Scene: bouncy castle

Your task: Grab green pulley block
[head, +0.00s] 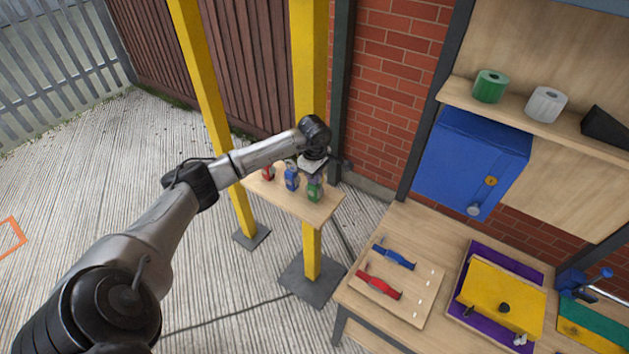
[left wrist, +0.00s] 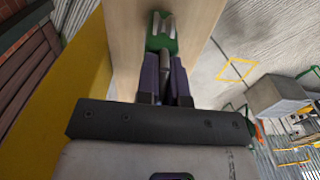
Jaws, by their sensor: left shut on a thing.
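The green pulley block (head: 314,190) stands at the right end of a small wooden shelf (head: 295,205) on the yellow posts. My left gripper (head: 314,176) reaches down over it from above and is shut on its upper part. In the left wrist view the gripper's purple fingers (left wrist: 165,82) close around a grey piece at the near end of the green block (left wrist: 162,42). The block's base appears to be still at the shelf surface; any gap is too small to tell. A blue pulley block (head: 292,179) and a red one (head: 268,172) stand to its left. My right gripper is not in view.
Yellow posts (head: 308,60) flank the shelf, with a brick wall behind. At right, a workbench holds a board with blue and red tools (head: 380,285) and a yellow box (head: 502,298). A blue cabinet (head: 465,160) hangs above it. The paved ground at left is mostly clear.

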